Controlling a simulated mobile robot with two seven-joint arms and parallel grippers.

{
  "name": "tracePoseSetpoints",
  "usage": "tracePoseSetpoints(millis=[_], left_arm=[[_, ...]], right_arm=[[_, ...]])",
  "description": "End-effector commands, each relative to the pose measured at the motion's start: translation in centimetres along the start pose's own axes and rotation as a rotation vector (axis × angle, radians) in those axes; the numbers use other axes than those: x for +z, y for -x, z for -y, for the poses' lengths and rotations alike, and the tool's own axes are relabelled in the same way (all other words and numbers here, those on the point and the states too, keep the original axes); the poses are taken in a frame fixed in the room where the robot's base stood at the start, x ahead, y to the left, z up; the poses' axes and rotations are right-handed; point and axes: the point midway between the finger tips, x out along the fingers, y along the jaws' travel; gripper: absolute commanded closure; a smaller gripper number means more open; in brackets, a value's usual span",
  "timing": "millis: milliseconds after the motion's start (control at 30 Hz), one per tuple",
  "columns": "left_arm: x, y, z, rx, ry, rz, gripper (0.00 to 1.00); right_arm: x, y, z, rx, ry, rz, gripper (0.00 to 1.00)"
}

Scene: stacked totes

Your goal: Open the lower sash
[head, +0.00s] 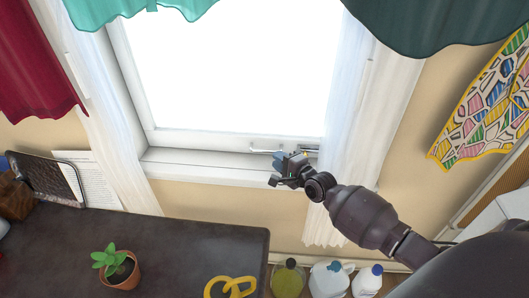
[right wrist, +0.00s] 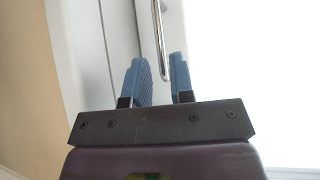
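The window's lower sash (head: 205,140) is a white frame around a bright pane. Its bottom rail sits low by the white sill (head: 190,165) and looks shut. A metal bar handle (head: 265,149) is on the rail, partly hidden by my right gripper (head: 281,162), which is in front of the rail at its right part. In the right wrist view my right gripper (right wrist: 158,70) is open, with two blue fingers apart. The handle (right wrist: 159,38) shows in line with the gap between them; I cannot tell whether they touch it. My left gripper is not in view.
White sheer curtains (head: 368,110) hang at both sides, the right one close to my right arm. A dark table (head: 190,240) stands below left with a potted plant (head: 118,267) and yellow rings (head: 230,287). Bottles (head: 330,280) stand below the window.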

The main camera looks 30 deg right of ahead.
Motion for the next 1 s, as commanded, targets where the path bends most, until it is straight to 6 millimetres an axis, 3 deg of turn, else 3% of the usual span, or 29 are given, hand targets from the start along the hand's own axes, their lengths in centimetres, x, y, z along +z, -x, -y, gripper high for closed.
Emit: tracePoseSetpoints(millis=[400, 900, 1000], left_arm=[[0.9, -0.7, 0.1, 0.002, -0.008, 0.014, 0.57], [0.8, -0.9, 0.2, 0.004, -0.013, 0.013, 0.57], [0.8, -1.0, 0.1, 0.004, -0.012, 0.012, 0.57]], right_arm=[[0.0, -5.7, -0.4, 0.005, 0.001, 0.000, 0.78], [0.0, -6.8, 0.0, 0.001, 0.001, 0.000, 0.78], [0.0, -6.8, 0.0, 0.001, 0.002, 0.000, 0.93]])
